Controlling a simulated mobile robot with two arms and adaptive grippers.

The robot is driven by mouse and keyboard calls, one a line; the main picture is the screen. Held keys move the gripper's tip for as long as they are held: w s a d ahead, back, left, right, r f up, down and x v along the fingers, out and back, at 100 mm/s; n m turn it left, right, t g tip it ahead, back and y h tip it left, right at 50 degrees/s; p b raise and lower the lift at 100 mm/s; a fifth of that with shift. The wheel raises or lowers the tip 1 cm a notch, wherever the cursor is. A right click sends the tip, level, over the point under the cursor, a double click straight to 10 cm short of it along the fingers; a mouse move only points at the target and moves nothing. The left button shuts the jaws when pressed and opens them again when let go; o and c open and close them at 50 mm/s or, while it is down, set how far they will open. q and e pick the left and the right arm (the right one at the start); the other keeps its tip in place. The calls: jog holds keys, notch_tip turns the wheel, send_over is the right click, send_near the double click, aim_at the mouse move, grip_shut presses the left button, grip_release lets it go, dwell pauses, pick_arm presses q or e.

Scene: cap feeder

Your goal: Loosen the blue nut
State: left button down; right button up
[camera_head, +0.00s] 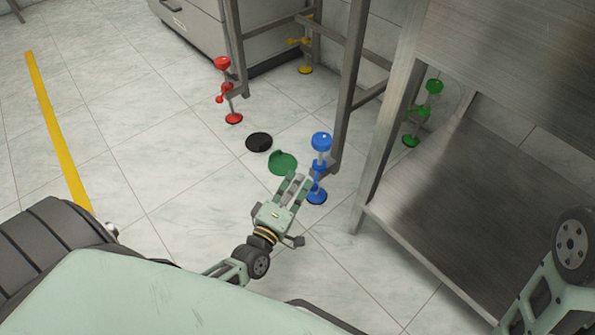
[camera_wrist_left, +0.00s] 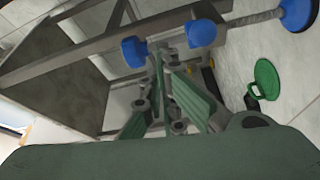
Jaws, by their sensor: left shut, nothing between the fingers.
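The blue nut (camera_head: 319,168) sits midway up an upright threaded rod, between a round blue knob (camera_head: 321,142) above and a blue foot disc (camera_head: 316,197) on the floor. In the left wrist view, the rod lies sideways, with the blue nut (camera_wrist_left: 202,33) beyond my fingers. My left gripper (camera_head: 301,180) is shut and empty, just left of the rod in the head view. It also shows in the left wrist view (camera_wrist_left: 160,68). I cannot tell whether the fingertips touch the nut. My right gripper is out of view.
A metal frame leg (camera_head: 348,95) stands right behind the blue foot, and a steel shelf unit (camera_head: 470,190) is to the right. A green cap (camera_head: 283,162) and a black disc (camera_head: 258,142) lie on the floor. Red (camera_head: 226,90), yellow and green feet stand farther off.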

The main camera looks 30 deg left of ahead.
pick_arm(q)
notch_tip(320, 180, up, 6)
jog(key=shift+f, duration=0.15)
jog(key=shift+a, duration=0.1)
dwell(0.4)
